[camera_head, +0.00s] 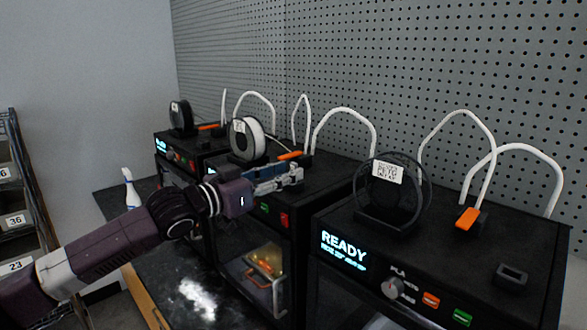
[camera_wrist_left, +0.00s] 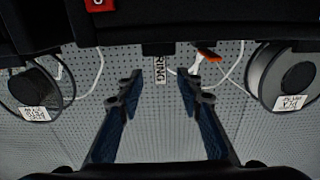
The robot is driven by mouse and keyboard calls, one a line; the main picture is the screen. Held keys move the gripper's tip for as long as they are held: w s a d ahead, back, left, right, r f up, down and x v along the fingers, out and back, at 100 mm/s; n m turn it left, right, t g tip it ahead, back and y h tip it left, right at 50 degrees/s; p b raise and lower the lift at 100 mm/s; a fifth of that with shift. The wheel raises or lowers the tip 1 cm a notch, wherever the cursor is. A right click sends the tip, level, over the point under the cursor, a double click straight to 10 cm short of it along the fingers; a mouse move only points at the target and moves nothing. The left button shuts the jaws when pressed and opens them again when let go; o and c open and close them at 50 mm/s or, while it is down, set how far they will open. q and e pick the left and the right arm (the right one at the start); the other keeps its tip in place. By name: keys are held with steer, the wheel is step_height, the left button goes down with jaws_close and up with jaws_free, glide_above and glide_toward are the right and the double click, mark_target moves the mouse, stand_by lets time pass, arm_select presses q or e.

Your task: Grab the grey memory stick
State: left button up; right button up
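My left gripper (camera_head: 278,178) reaches over the front of the middle printer in the head view. In the left wrist view its two blue fingers (camera_wrist_left: 160,82) are open, with a clear gap between the tips. A small pale grey strip with dark lettering, which looks like the grey memory stick (camera_wrist_left: 160,71), shows between the fingertips. It stands out from a small black holder (camera_wrist_left: 158,48) on the printer. The fingers do not appear to touch it. In the head view the gripper seems to hide it. My right gripper is not in view.
The right printer (camera_head: 470,255) carries an empty-looking black holder (camera_head: 511,277), an orange-tipped part (camera_head: 467,218) and a spool (camera_head: 368,200). A white spool (camera_head: 247,138) stands behind my gripper. White tubes arch up before the pegboard (camera_head: 400,60). A spray bottle (camera_head: 131,190) stands left.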

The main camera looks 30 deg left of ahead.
mark_target(292, 169)
arm_select(q)
steer(key=shift+w+d+r+p, duration=0.15)
steer(key=shift+w+p, duration=0.15)
steer(key=shift+w, duration=0.3)
steer(key=shift+w+d+r+p, duration=0.15)
steer(key=shift+w+p, duration=0.1)
steer(key=shift+w, duration=0.3)
steer(key=shift+w+d+f, duration=0.25)
steer(key=shift+w, duration=0.2)
steer(key=shift+c, duration=0.3)
steer(key=c, duration=0.8)
